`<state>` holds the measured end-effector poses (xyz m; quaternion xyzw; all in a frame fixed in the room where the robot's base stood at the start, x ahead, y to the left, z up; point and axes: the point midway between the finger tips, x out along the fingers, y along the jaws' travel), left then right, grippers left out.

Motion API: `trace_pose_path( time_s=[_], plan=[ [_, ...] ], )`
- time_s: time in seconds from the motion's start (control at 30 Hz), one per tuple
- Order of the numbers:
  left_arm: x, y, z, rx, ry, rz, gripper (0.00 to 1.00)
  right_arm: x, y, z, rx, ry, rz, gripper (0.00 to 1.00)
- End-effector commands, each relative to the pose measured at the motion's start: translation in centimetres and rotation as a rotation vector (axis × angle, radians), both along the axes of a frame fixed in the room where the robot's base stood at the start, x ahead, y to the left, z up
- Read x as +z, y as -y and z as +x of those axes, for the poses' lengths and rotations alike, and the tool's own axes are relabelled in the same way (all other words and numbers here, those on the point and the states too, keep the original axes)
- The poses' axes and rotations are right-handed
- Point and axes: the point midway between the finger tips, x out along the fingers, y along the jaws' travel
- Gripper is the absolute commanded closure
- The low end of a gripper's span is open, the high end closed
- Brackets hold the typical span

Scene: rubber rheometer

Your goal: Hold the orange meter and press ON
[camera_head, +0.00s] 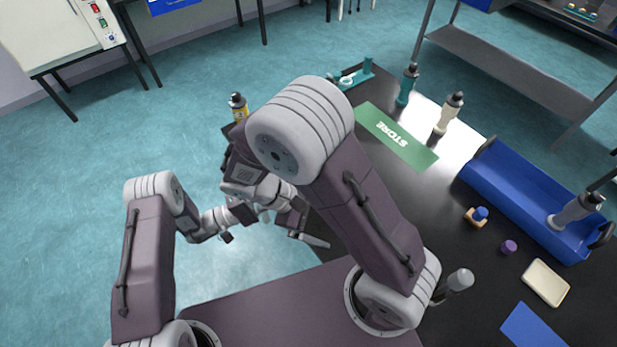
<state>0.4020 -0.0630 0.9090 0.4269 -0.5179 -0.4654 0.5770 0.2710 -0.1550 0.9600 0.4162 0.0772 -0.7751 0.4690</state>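I cannot clearly make out an orange meter or an ON button. A small yellow-and-black upright item (238,107) stands at the table's far left edge, partly behind my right arm; it looks like a bottle. My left gripper (240,213) is near the picture's middle, crowded against my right wrist. My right gripper (303,228) is just right of it, near the table's left edge, with a thin finger-like part pointing right. The arms overlap, so the fingers' opening and anything between them are hidden.
The black table holds a green STORE mat (396,136), teal bottle (406,86), white bottle (446,114), and blue bin (520,200) with a grey bottle (576,211). Nearer are an orange-tan piece with a blue top (476,216), purple cap (508,247), cream tray (545,283) and blue mat (532,327).

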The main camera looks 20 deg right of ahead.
Motion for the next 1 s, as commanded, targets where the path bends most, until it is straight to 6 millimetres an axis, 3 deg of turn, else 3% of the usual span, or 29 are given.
trace_pose_path(
  time_s=[0.13, 0.27, 0.43, 0.6, 0.83, 1.0],
  plan=[
    [0.0, 0.0, 0.0, 0.0, 0.0, 0.0, 0.64, 1.6, -2.4, 2.4, 0.295, -0.031, -0.31, 0.0],
    [0.0, 0.0, 0.0, 0.0, 0.0, 0.0, 0.64, 2.3, -1.2, 5.6, 0.541, -0.068, -0.572, 0.0],
    [0.0, 0.0, 0.0, 0.0, 0.0, 0.0, 0.64, 2.5, -1.7, 9.7, 0.804, -0.194, -0.836, 0.0],
    [0.0, 0.0, 0.0, 0.0, 0.0, 0.0, 0.64, 2.4, 0.0, 10.5, 0.754, -0.363, -0.816, 0.0],
    [0.0, 0.0, 0.0, 0.0, 0.0, 0.0, 0.64, 2.4, 0.8, 10.7, 0.748, -0.39, -0.812, 0.0],
    [0.0, 0.0, 0.0, 0.0, 0.0, 0.0, 0.64, 2.4, 3.9, 11.7, 0.745, -0.393, -0.811, 0.0]
  ],
)
